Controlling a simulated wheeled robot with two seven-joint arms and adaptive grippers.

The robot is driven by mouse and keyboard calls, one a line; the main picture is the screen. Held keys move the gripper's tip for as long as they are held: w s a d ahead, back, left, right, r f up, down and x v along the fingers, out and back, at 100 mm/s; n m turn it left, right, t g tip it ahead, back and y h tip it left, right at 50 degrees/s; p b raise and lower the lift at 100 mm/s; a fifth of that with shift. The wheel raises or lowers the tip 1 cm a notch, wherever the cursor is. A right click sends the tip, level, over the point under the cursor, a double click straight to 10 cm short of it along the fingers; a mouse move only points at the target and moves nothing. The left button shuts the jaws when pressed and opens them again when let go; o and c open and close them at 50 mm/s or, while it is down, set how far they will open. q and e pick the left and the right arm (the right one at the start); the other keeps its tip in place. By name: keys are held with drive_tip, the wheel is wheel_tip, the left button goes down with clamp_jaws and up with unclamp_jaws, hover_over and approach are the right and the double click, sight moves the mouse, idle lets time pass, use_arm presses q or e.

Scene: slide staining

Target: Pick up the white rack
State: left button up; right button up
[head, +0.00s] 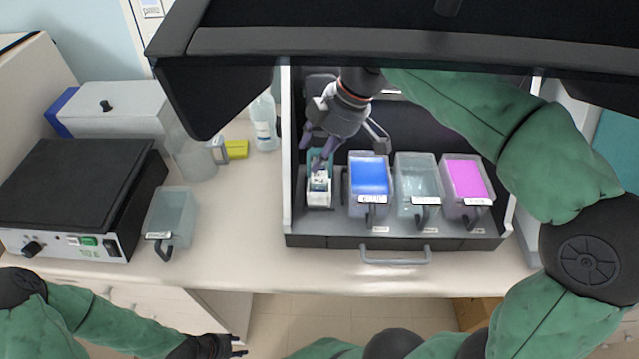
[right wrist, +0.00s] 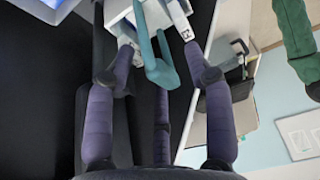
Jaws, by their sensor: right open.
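The white rack (head: 318,199) stands at the left end of the drawer tray, left of the blue-filled jar. A teal part shows behind it in the head view. My right gripper (head: 321,160) reaches down from above over the rack, its purple fingers around its upper part. In the right wrist view, a teal handle (right wrist: 160,68) and white rack parts (right wrist: 178,18) lie between the open fingers of the right gripper (right wrist: 160,70). Whether the fingers touch the handle is unclear. My left gripper (head: 238,346) is low at the bottom, away from the rack; its jaw is hard to make out.
Right of the rack stand a jar of blue liquid (head: 369,178), a clear jar (head: 415,178) and a magenta jar (head: 466,182). A dark hood overhangs the tray. Left on the bench are an empty jar (head: 171,215), a bottle (head: 264,124) and a black-topped device (head: 75,185).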

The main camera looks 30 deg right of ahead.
clamp_jaws()
drive_tip(key=shift+r, duration=0.2)
